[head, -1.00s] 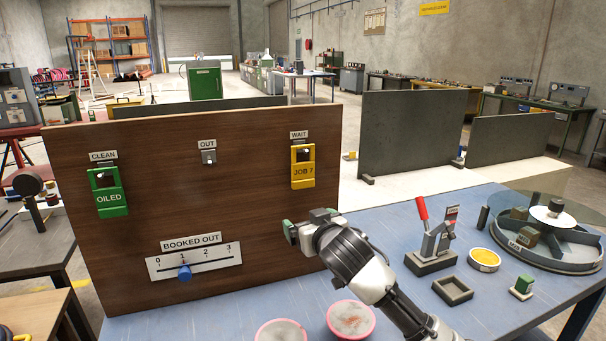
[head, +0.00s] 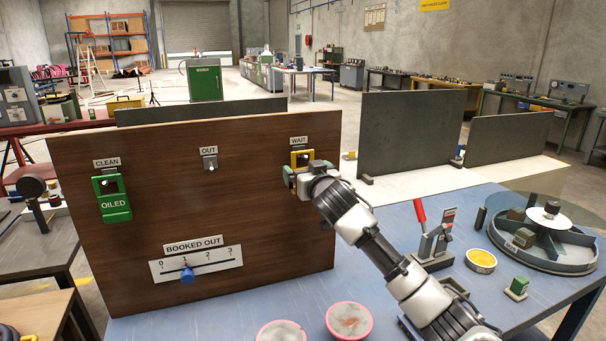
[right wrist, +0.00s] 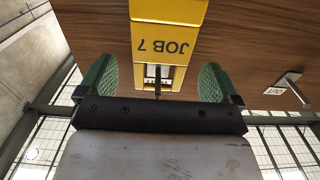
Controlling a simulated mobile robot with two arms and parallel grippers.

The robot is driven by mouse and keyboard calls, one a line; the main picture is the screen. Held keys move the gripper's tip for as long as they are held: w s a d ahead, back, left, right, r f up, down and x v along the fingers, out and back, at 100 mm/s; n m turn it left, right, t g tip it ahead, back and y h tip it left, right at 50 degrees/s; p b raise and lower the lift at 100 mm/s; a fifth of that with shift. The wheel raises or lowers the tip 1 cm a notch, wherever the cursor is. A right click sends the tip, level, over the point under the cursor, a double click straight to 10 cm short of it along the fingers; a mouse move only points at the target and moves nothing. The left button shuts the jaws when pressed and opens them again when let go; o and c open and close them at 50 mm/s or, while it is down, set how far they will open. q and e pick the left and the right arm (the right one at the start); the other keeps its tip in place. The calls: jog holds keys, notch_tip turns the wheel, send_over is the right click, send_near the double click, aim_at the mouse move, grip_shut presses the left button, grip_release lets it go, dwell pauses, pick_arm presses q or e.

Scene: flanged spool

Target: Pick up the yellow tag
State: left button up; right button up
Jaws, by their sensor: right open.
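The yellow tag (head: 302,154) hangs under the WAIT label on the upright brown board (head: 130,240). My right gripper (head: 303,170) is in front of it and hides its lower part in the head view. In the right wrist view the tag (right wrist: 168,14) appears upside down with JOB 7 on it. The green finger pads of the right gripper (right wrist: 155,82) stand apart on either side of the tag's slotted end, with gaps at both sides. The right gripper is open and holds nothing. My left gripper is not in view.
The OUT hook (head: 210,162) is empty. The BOOKED OUT slider (head: 188,274) sits low on the board. A red-handled clamp (head: 420,212) and round tray (head: 560,262) stand at right on the blue table (head: 385,318).

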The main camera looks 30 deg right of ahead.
aim_at(299, 163)
jog(key=shift+p+x, duration=0.35)
jog(key=shift+x, duration=1.2)
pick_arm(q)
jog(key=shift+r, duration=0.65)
pick_arm(e)
jog(key=c, duration=1)
jog(key=shift+r+b, duration=0.35)
jog(key=shift+r, duration=0.15)
jog(key=shift+s+a, duration=0.1)
jog(key=shift+s, duration=0.15)
pick_arm(q)
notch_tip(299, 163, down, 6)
jog(key=b, duration=0.5)
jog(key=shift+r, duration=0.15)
pick_arm(e)
jog(key=v, duration=1.7)
jog(key=shift+s+a+r, duration=0.15)
jog(key=shift+s+r, duration=0.1)
